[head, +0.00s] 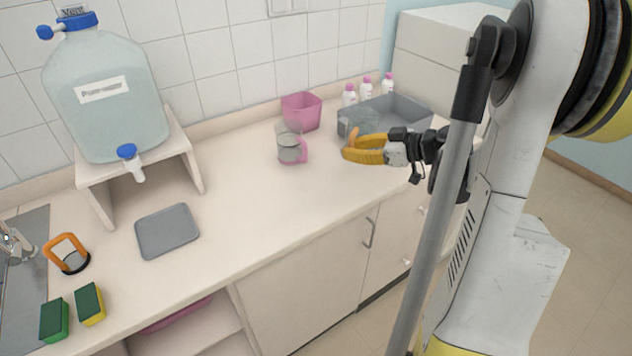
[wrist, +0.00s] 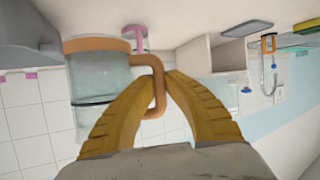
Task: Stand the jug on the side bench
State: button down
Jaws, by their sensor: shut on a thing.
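The jug (wrist: 100,85) is clear, with an orange band at its base and an orange handle (wrist: 155,100). The wrist view is upside down, and in it the jug looks about upright. My gripper (wrist: 160,76) has its yellow fingers shut on the handle. In the head view the gripper (head: 349,150) is at the right part of the bench (head: 240,210), in front of the grey tray. There the clear jug (head: 362,121) shows faintly against the tray, its handle partly behind the fingers. Whether its base touches anything is unclear.
A pink-handled clear cup (head: 289,150) and a pink container (head: 301,112) stand left of my gripper. The grey tray (head: 424,121) and several white bottles (head: 367,88) are behind it. A large water tank (head: 108,115) stands at left. The bench's middle is clear.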

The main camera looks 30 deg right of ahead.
jog(key=shift+m+t+h, duration=0.3)
jog(key=shift+m+h, duration=0.4)
jog(key=shift+h, duration=0.2)
jog(key=shift+w+a+f+b, duration=1.05)
jog(key=shift+w+a+f, duration=0.25)
jog(key=shift+a+f, duration=0.5)
jog(key=shift+w+a+f+b, duration=1.05)
jog(key=shift+w+a+f, duration=0.25)
jog(key=shift+a+f, duration=0.5)
jog(key=shift+w+a+f+b, duration=1.05)
jog(key=shift+w+a+f, duration=0.25)
jog(key=shift+a+f, duration=0.5)
jog(key=shift+f, duration=0.1)
jog(key=c, duration=1.8)
grip_release()
jog(key=shift+f, duration=0.1)
jog(key=o, duration=0.3)
